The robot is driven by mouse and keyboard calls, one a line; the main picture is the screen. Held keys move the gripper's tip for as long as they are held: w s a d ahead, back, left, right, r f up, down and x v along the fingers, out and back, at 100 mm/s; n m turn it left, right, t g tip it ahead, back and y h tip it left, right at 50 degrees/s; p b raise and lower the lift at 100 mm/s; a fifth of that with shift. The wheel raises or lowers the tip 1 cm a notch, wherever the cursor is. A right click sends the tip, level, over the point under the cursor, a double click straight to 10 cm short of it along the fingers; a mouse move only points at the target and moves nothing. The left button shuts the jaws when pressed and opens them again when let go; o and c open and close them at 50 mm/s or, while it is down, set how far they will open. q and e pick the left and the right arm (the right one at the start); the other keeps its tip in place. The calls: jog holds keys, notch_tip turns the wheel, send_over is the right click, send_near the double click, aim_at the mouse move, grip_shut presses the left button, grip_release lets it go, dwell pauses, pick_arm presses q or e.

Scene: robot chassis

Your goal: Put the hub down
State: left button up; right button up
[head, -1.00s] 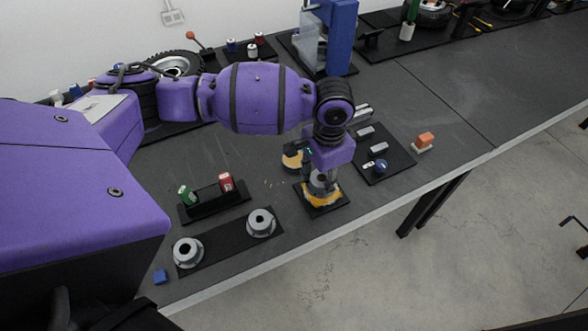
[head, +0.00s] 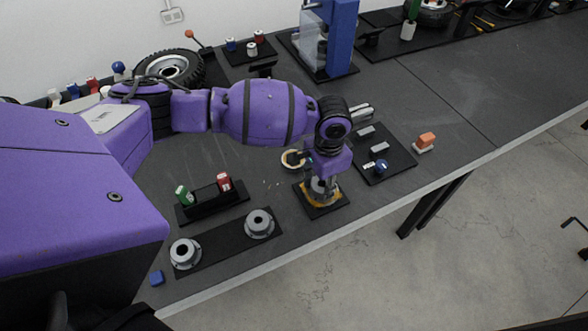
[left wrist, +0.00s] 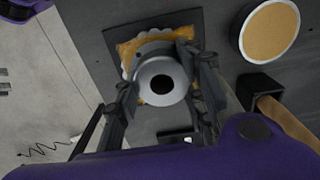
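The grey hub (head: 321,188) with a round central hole is between the fingers of my left gripper (head: 322,180). In the left wrist view, the hub (left wrist: 160,82) is seen end-on, with a finger against each side. It is over a yellow-orange wavy-edged piece (left wrist: 127,55) on a square black mat (head: 331,208). Whether the hub rests on that piece or hangs just above it cannot be told. My left gripper looks shut on the hub. My right gripper is not in view.
Two similar grey hubs stand on a black strip (head: 222,243) at the front left. A rack with green and red items (head: 212,203) is behind them. A round tan-topped container (head: 293,159) is just behind the gripper. A black mat with small parts (head: 385,160) lies right.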

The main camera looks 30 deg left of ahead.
pick_arm(q)
jog(key=o, duration=0.4)
jog(key=shift+w, duration=0.1)
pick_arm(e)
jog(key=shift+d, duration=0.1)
pick_arm(q)
jog(key=shift+r, duration=0.1)
notch_tip(320, 180, up, 12)
jog(key=shift+r+p, duration=0.15)
jog(key=shift+p, duration=0.3)
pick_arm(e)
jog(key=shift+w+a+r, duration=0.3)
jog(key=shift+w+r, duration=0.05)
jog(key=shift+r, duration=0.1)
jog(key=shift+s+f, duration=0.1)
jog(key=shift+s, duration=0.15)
